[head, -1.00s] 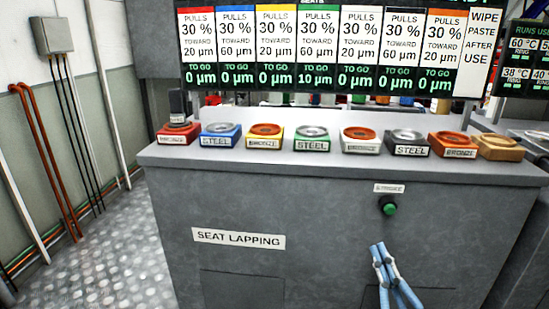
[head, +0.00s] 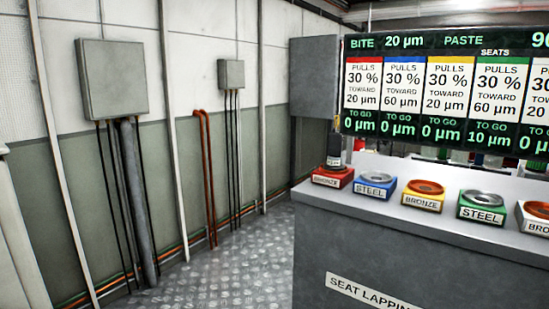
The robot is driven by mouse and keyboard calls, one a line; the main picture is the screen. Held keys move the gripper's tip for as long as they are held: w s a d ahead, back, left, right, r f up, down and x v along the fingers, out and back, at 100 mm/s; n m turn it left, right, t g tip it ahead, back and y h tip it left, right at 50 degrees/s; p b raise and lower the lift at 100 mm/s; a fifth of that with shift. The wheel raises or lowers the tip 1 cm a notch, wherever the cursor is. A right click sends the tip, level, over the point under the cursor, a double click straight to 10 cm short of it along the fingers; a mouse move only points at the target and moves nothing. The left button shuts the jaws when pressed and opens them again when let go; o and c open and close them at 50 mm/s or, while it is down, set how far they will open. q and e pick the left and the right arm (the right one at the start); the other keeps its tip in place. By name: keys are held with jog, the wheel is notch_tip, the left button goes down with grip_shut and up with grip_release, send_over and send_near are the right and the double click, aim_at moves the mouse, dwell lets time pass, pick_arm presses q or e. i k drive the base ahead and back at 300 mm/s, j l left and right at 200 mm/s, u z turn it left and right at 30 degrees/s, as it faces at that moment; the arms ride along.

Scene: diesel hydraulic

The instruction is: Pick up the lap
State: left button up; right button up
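A dark upright tool with a small pale label, which looks like the lap (head: 334,146), stands at the left end of the bench in the head view. It is at the red BRONZE seat block (head: 332,177); I cannot tell whether it rests in the seat or stands behind it. To its right are a blue STEEL block (head: 374,186), a yellow BRONZE block (head: 423,196), a green STEEL block (head: 482,208) and a partly cut-off BRONZE block (head: 534,218). Neither of my grippers is in view.
The grey SEAT LAPPING bench (head: 350,255) fills the right side. A display board (head: 450,85) hangs above it. A grey cabinet (head: 313,95) stands behind its left end. Wall boxes and pipes line the left wall. The metal floor (head: 225,275) left of the bench is clear.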

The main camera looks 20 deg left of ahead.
aim_at(334, 159)
jog(key=i+l+u, duration=0.2)
jog(key=u, duration=0.2)
jog(key=i+l+u, duration=0.25)
jog(key=u, duration=0.2)
jog(key=i+l+u, duration=0.15)
jog(key=l+u, duration=0.25)
